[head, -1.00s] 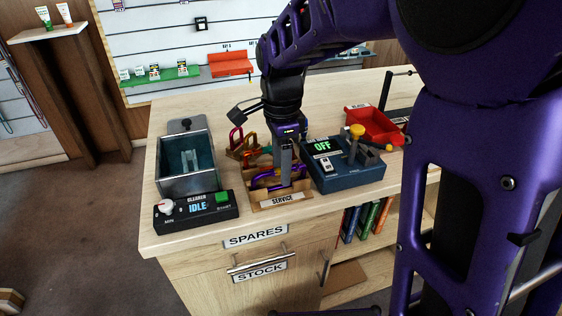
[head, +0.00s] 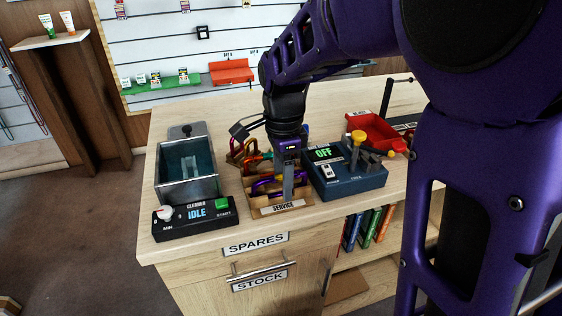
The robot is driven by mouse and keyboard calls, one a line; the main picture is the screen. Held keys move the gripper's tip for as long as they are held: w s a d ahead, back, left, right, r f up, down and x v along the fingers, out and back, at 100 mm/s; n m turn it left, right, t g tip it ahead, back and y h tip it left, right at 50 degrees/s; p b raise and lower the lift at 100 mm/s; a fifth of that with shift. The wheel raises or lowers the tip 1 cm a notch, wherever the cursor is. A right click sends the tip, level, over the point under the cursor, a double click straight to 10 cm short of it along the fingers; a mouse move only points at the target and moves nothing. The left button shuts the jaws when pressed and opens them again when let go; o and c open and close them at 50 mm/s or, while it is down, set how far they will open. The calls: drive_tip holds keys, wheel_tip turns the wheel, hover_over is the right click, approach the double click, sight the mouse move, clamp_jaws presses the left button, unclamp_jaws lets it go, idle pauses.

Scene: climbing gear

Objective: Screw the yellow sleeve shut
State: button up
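My gripper (head: 287,188) points down over the wooden tray marked SERVICE (head: 283,209), its fingers in front of the gear there. A purple carabiner (head: 264,184) lies in the tray, partly behind the fingers. I cannot make out a yellow sleeve on it. Orange and teal gear shows just behind, and gold and red carabiners (head: 236,150) stand at the tray's back left. Only one finger shows clearly, so I cannot tell whether the gripper is open or holds anything.
A metal cleaner tank (head: 187,195) and its control box reading IDLE (head: 194,217) stand left of the tray. A blue tester box reading OFF (head: 345,182), with a yellow knob (head: 358,136), stands close right. A red bin (head: 378,131) is behind it.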

drive_tip(key=shift+f+b, duration=0.3)
drive_tip(key=shift+f, duration=0.3)
drive_tip(key=shift+w+a+p, duration=0.2)
drive_tip(key=shift+w+p, duration=0.2)
drive_tip(key=shift+w, duration=0.35)
drive_tip(key=shift+r, duration=0.1)
drive_tip(key=shift+a+r+p, duration=0.1)
drive_tip(key=shift+r+p, duration=1.2)
drive_tip(key=shift+r, duration=0.15)
drive_tip(key=shift+s+d, duration=0.2)
drive_tip(key=shift+s, duration=0.6)
